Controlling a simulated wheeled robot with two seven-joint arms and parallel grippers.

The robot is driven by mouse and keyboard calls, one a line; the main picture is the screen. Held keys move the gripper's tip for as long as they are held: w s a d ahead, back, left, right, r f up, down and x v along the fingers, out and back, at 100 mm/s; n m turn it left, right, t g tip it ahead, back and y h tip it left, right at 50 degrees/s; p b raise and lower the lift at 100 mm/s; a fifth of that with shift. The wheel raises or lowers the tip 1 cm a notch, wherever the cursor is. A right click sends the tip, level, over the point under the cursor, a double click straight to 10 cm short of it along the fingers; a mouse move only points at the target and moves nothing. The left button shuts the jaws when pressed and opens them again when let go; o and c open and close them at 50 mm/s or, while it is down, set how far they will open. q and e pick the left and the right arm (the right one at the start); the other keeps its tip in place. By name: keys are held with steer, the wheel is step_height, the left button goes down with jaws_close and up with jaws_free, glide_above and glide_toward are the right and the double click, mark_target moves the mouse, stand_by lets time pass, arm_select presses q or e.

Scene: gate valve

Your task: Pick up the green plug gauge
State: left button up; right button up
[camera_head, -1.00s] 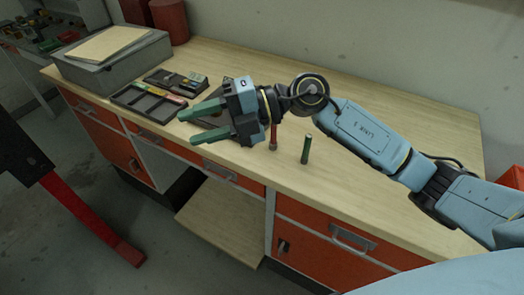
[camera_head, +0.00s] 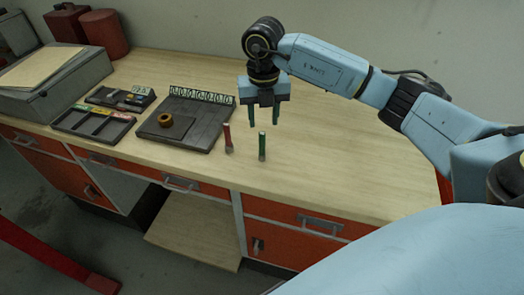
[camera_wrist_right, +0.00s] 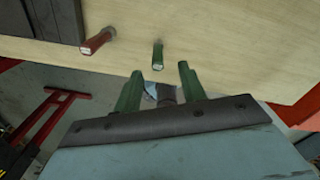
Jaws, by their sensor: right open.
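The green plug gauge (camera_head: 262,146) stands upright near the front edge of the workbench. In the right wrist view, the green plug gauge (camera_wrist_right: 158,56) shows just beyond the gap between my fingertips. My right gripper (camera_head: 264,121) points down, open and empty, with its green fingers above and apart from the gauge. In the right wrist view, my right gripper (camera_wrist_right: 160,70) has its two fingers spread. A red plug gauge (camera_head: 228,138) stands just left of the green one; it also shows in the wrist view (camera_wrist_right: 97,41). My left gripper is out of view.
A dark plate (camera_head: 184,140) with a brass ring (camera_head: 165,119) and a row of tags lies left of the gauges. Compartment trays (camera_head: 93,125) and a grey case (camera_head: 55,85) are farther left. The bench right of the green gauge is clear.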

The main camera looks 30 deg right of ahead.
mark_target(262, 132)
steer(key=f, duration=0.5)
steer(key=f+p, duration=0.1)
steer(key=f, duration=0.1)
steer(key=shift+s+a+f, duration=0.1)
steer(key=shift+a+f, duration=0.1)
steer(key=shift+a, duration=0.05)
steer(key=shift+c, duration=0.3)
jaws_close()
